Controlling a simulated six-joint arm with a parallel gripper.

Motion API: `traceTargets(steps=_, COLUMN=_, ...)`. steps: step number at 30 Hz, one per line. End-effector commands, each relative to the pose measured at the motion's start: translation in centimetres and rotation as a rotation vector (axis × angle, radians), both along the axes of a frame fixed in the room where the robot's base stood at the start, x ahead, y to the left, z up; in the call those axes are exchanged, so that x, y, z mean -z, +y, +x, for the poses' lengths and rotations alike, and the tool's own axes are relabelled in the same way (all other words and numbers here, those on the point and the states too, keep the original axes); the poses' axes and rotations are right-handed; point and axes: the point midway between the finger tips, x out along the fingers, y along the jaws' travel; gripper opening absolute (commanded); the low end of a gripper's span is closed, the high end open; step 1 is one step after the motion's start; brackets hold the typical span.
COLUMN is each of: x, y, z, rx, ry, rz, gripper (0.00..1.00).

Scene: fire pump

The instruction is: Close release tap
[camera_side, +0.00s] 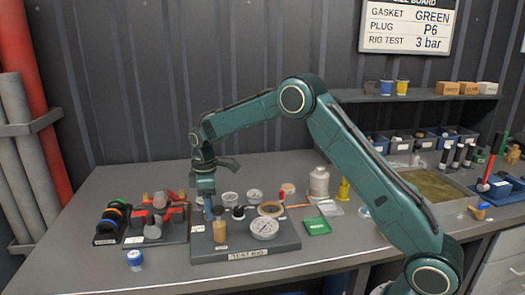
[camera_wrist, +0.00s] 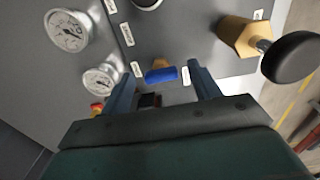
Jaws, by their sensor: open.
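A small blue tap handle (camera_wrist: 161,75) with a bit of brass beside it sits on the grey test rig plate (camera_wrist: 185,30) in the wrist view. I take it for the release tap. It lies crosswise between the fingertips of my gripper (camera_wrist: 163,70), which is open. One finger is on each side of the handle, and I see a gap at both. In the side view my gripper (camera_side: 206,200) points down over the left part of the test rig (camera_side: 245,250). There the tap is hidden or too small to make out.
A brass fitting with a black knob (camera_wrist: 290,57) stands right of my gripper. Pressure gauges (camera_wrist: 68,31) are at the left; a large gauge (camera_side: 264,228) lies on the rig's front right. A red valve block (camera_side: 155,215) stands left of the rig. The front table strip is mostly clear.

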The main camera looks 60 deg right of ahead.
Motion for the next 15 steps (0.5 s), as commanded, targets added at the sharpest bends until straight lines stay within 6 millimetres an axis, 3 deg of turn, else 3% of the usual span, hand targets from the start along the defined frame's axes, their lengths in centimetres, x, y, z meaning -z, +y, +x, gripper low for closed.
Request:
traceTargets(steps=9, x=0.21, y=0.0, z=-0.01, rx=0.0, ry=0.0, rz=0.0, gripper=0.62)
traceTargets(steps=15, x=0.19, y=0.0, z=-0.01, rx=0.0, ry=0.0, rz=0.0, gripper=0.24)
